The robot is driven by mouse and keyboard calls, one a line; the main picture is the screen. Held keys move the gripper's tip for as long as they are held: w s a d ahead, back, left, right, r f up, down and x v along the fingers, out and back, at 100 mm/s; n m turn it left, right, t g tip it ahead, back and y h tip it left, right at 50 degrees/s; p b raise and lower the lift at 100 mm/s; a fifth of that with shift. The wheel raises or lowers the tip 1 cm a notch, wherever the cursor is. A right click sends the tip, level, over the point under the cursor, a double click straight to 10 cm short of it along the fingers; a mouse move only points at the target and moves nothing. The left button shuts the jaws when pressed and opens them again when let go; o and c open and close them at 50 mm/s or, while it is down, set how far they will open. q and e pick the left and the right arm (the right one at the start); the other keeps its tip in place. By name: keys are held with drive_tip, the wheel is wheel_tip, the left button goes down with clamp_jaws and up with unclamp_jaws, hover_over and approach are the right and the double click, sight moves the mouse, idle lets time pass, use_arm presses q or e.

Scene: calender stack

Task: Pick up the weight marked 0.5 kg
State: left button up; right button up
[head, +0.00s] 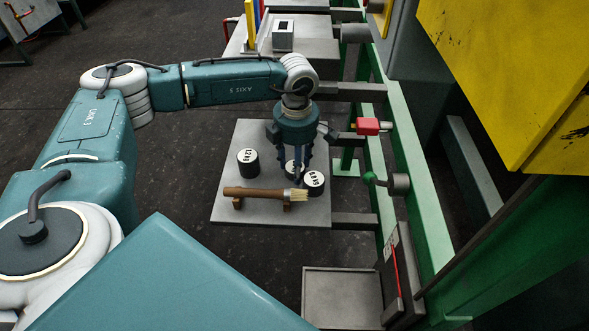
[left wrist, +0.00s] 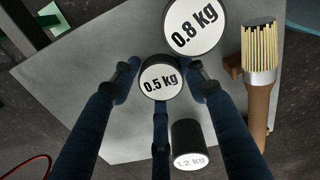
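The 0.5 kg weight is a small dark cylinder with a white labelled top (left wrist: 159,80). In the head view it (head: 290,167) is partly hidden behind my left gripper (head: 299,172). In the left wrist view the fingers of my left gripper (left wrist: 165,78) stand around this weight, with a small gap on the right side. The gripper looks open; contact with the weight cannot be told. The larger 0.8 kg weight (left wrist: 194,25) stands close beside it, also in the head view (head: 314,183). The 1.2 kg weight (head: 247,162) stands to the left. My right gripper is not in view.
A wooden-handled brush (head: 255,193) lies on a small rest at the front of the grey plate (head: 225,208). A green machine frame (head: 410,215) with a red part (head: 368,126) stands right of the plate. An empty grey tray (head: 340,297) sits in front.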

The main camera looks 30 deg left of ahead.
use_arm(q)
drive_tip(key=c, duration=0.8)
clamp_jaws()
drive_tip(key=shift+r, duration=0.1)
